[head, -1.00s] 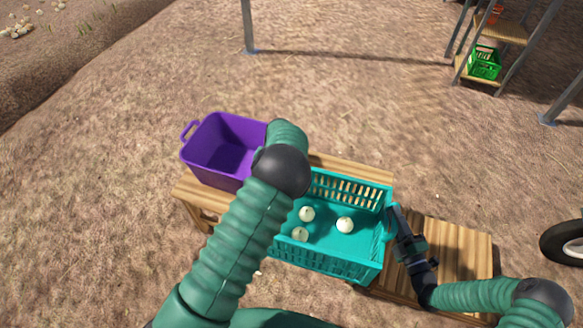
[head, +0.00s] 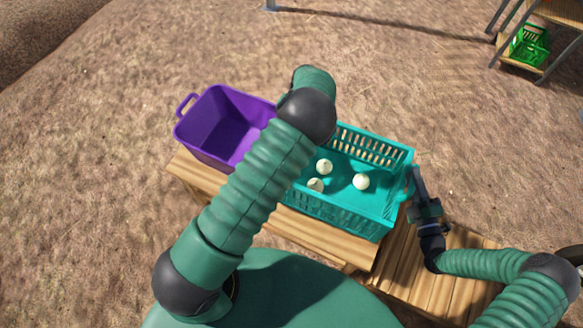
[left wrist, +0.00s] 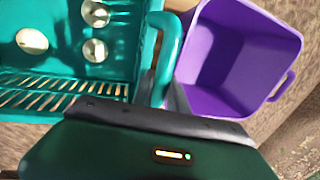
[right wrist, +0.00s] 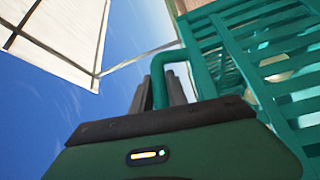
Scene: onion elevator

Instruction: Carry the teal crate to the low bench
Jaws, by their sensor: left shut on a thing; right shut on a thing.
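The teal crate (head: 345,212) holds several pale onions (head: 361,181) and sits at or just over the right part of the taller wooden bench (head: 305,229). I cannot tell whether its base touches. My right gripper (head: 414,183) is shut on the crate's right handle; the right wrist view shows the fingers (right wrist: 166,92) around it. My left gripper (left wrist: 163,88) is shut on the crate's left handle in the left wrist view. In the head view my left arm hides that gripper. The low bench (head: 440,292) is slatted wood, right of and nearer than the taller bench, partly behind my right arm.
An empty purple crate (head: 205,150) stands on the taller bench, close left of the teal crate. A green crate (head: 530,45) is on a shelf at the far right. Dirt ground beyond the benches is open.

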